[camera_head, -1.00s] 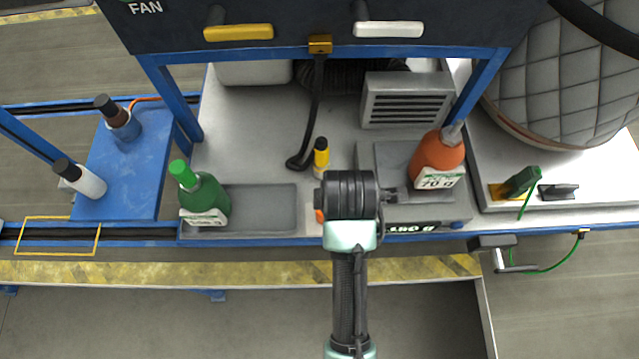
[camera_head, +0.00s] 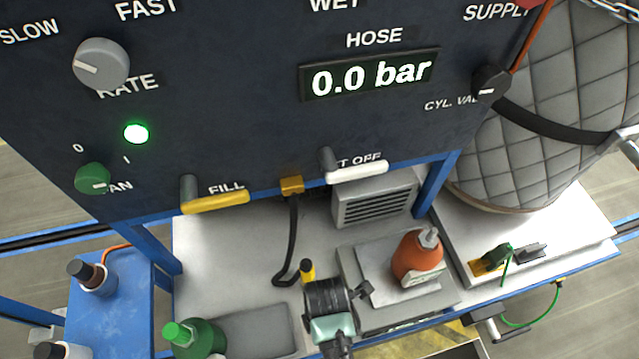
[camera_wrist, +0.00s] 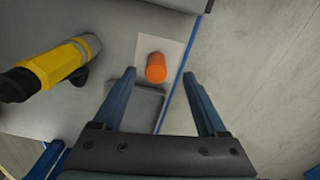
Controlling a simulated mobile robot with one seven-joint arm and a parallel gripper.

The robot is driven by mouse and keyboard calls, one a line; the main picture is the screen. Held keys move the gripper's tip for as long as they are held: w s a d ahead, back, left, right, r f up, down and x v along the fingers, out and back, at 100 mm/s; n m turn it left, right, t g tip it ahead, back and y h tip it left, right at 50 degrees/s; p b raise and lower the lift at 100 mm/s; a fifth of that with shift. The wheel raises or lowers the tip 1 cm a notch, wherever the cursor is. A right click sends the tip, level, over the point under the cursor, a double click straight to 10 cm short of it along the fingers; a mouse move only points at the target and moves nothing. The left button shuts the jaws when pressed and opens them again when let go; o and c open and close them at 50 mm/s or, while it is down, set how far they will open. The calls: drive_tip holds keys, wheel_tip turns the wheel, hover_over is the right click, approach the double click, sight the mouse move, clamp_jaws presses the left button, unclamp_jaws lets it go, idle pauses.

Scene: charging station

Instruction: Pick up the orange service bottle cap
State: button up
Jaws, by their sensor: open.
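The cap shows between and just beyond the fingertips, and nothing is held. In the head view my wrist (camera_head: 328,300) covers the cap's place. The orange bottle (camera_head: 418,258), with a grey top, stands on the scale to the right of my wrist.
A yellow and black tool (camera_wrist: 50,68) lies left of the cap; its yellow top (camera_head: 307,270) shows behind my wrist. A green bottle (camera_head: 195,338) stands at left. The dark control panel (camera_head: 230,120) overhangs the bench. A grey tray (camera_head: 262,330) is empty.

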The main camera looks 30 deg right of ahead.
drive_tip(key=shift+w+a+f+p, duration=0.15)
drive_tip(key=shift+a+f, duration=0.05)
drive_tip(key=shift+f, duration=1.2)
drive_tip(key=shift+w+a+f+p, duration=0.1)
drive_tip(key=shift+a+f+p, duration=0.05)
drive_tip(key=shift+f, duration=1.2)
clamp_jaws()
